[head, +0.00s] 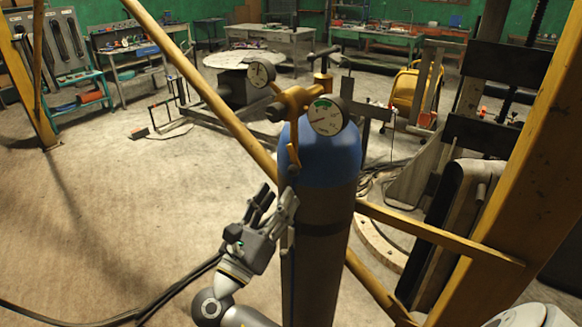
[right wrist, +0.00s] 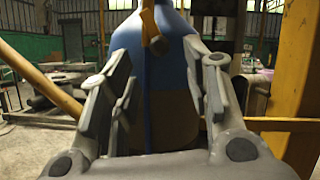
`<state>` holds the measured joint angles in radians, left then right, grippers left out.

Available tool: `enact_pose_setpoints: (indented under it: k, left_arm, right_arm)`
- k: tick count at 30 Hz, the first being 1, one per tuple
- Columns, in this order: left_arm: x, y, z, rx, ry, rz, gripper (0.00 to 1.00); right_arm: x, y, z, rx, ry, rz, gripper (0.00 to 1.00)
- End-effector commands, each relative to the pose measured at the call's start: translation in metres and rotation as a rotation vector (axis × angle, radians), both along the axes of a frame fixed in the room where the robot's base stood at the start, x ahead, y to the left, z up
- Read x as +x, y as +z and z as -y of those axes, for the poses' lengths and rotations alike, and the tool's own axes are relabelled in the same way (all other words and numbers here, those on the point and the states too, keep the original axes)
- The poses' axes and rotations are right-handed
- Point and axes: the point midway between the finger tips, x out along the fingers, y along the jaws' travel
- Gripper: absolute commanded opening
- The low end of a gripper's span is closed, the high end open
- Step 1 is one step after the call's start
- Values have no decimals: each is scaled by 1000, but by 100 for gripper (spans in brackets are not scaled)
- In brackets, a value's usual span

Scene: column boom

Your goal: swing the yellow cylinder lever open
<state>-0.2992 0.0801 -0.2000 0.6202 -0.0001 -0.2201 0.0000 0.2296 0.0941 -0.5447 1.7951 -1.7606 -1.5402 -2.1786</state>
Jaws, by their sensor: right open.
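The gas cylinder (head: 343,168) stands upright in the head view, with a blue top and a grey body. A brass-yellow valve with gauges (head: 326,116) sits on it. The yellow lever (head: 293,142) hangs down along the cylinder's left side. In the right wrist view the lever (right wrist: 151,28) is at the top centre, in front of the blue cylinder (right wrist: 173,60). My right gripper (head: 277,194) is open, just below the lever, its fingers pointing up. In the right wrist view its fingers (right wrist: 156,52) stand either side of the lever's lower end; contact cannot be told. My left gripper is not in view.
A yellow diagonal bar (head: 205,90) passes behind the cylinder. A yellow beam (head: 520,190) and a dark machine (head: 455,215) stand at the right. Workbenches (head: 270,42) line the back. The floor (head: 130,215) at left is mostly clear, with a dark hose.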

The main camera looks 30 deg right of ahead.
Motion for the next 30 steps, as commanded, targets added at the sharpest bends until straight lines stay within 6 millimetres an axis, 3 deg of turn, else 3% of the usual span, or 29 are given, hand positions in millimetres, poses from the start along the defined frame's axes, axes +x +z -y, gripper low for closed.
enact_pose_setpoints:
  k: [1, 10, 23, 30]
  left_arm:
    - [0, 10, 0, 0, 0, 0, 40]
    - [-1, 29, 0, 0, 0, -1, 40]
    - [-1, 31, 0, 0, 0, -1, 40]
    - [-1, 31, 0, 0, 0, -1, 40]
  right_arm:
    - [4, 10, 9, -4, -2, 0, 44]
    - [25, 25, 48, -2, 1, -2, 44]
    - [30, 25, 58, 1, 3, -2, 44]
    - [30, 25, 57, 1, 3, -2, 14]
